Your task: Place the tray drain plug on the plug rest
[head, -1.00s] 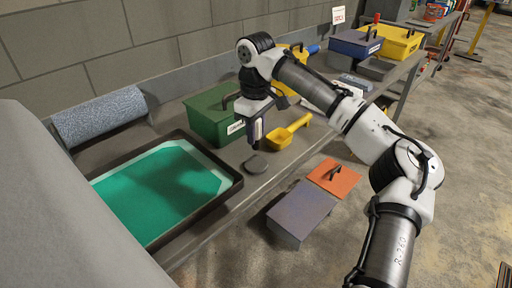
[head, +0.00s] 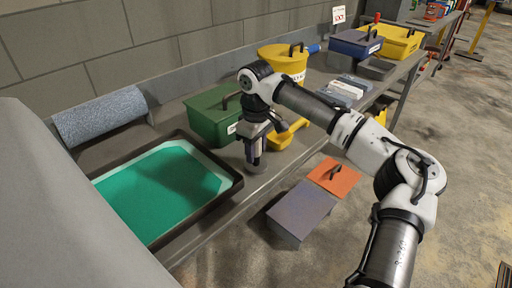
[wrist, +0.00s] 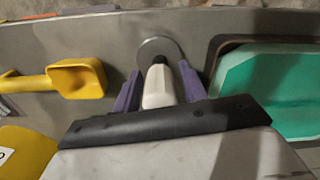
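My gripper (head: 255,152) points down over the bench, low above a round grey disc (head: 256,168), which looks like the plug rest. In the wrist view the disc (wrist: 158,48) lies just beyond the fingertips.
The dark-rimmed tray (head: 236,181) with green liquid is left of my gripper. A green box (head: 208,120) stands behind it, and a yellow scoop (wrist: 80,78) lies close by. A yellow container (head: 282,62) stands farther back.

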